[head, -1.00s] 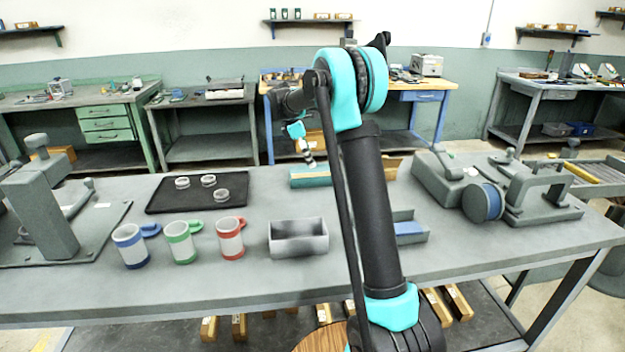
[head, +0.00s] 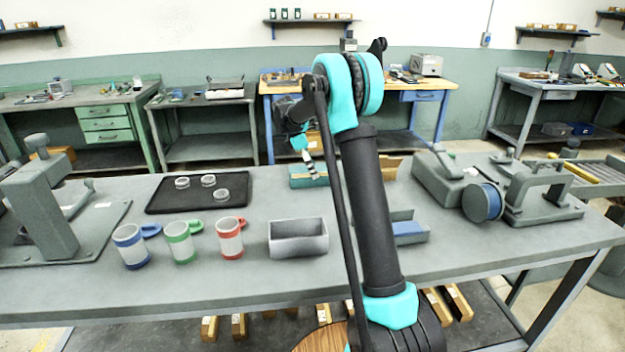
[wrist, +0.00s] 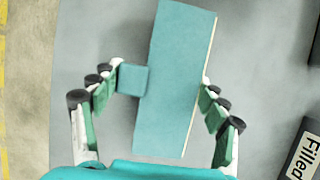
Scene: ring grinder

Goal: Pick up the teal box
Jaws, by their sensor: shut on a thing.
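The teal box (head: 300,182) is at the back of the grey table in the head view, just left of my arm. In the wrist view the teal box (wrist: 180,80) is a long teal block with a pale right edge and a small teal square piece at its left side. My gripper (wrist: 162,74) is shut on it: the left fingertip meets the square piece and the right fingertip meets the pale edge. In the head view my gripper (head: 313,168) is small and partly hidden against the box. I cannot tell whether the box is clear of the table.
Left of the box is a black tray (head: 160,207) with three rings. Three mugs (head: 182,242) and an open grey bin (head: 298,238) stand nearer the front. Right of my arm are a blue-lined holder (head: 410,230) and grey machines (head: 545,200). A "Filled" label (wrist: 304,155) shows in the wrist view.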

